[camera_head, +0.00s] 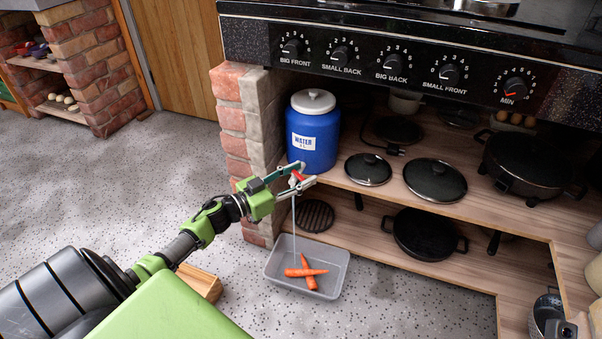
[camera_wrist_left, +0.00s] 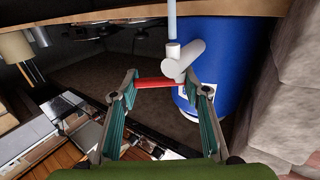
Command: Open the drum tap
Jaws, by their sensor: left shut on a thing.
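The blue drum (camera_head: 314,138) with a grey lid and a "WATER" label stands upright on the wooden shelf beside the brick pillar. Its tap has a red handle (camera_head: 297,175) and a pale spout, clearer in the left wrist view, where the spout (camera_wrist_left: 184,60) shows beside the red handle (camera_wrist_left: 155,83). My left gripper (camera_head: 308,174) is shut on the red handle, its fingers on either side of it. A thin pale stream of water (camera_head: 293,222) runs straight down from the tap into a grey tub (camera_head: 339,272) on the floor. My right gripper is not in view.
Carrots (camera_head: 307,272) lie crossed in the tub. Pan lids (camera_head: 434,180) and a black pan (camera_head: 527,163) sit on the shelf right of the drum; another pan (camera_head: 424,234) is below. The stove panel (camera_head: 390,65) overhangs the shelf. Floor on the left is clear.

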